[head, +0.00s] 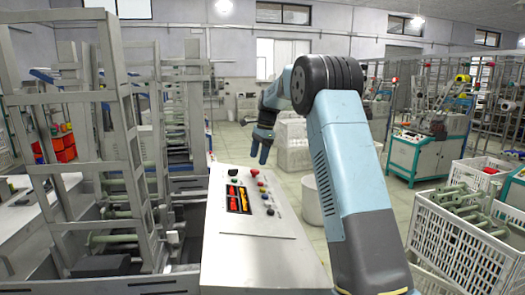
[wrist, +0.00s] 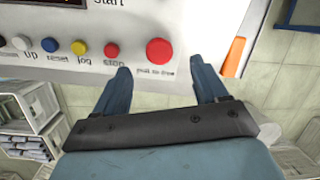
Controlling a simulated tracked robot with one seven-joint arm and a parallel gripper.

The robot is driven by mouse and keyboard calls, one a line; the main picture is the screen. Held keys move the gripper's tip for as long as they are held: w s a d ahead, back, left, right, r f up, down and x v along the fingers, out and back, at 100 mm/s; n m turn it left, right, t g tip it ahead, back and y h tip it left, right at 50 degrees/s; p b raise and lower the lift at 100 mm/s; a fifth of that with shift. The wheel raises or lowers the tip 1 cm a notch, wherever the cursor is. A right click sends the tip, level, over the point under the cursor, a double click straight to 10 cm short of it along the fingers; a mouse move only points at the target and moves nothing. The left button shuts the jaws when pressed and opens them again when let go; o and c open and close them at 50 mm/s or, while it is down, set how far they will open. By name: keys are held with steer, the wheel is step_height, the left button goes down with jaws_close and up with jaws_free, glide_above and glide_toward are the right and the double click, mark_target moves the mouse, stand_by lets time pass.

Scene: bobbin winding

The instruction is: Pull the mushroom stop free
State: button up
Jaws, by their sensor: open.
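The mushroom stop is a large round red button. In the wrist view the mushroom stop (wrist: 159,50) sits near the panel's edge, with a small "pull to free" label by it. In the head view the red mushroom stop (head: 255,172) is at the far end of the light grey control panel (head: 245,250). My gripper (head: 260,152) hangs just above that end of the panel. In the wrist view my gripper (wrist: 161,64) is open and empty, its blue fingers pointing at the panel on either side of the mushroom stop. Whether they touch it cannot be told.
A row of smaller buttons lies beside the stop, including a red stop button (wrist: 111,50) and a yellow button (wrist: 78,48). An orange part (wrist: 233,57) is at the panel's right edge. A metal rack (head: 125,150) stands left; white crates (head: 465,245) stand right.

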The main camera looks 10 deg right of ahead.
mark_target(255, 170)
steer(key=shift+x, duration=3.3)
steer(key=shift+r, duration=0.1)
steer(key=c, duration=1.3)
steer(key=shift+o, duration=0.2)
steer(key=shift+r, duration=0.25)
steer(key=o, duration=1.3)
steer(key=shift+c, duration=0.2)
steer(key=v, duration=0.8)
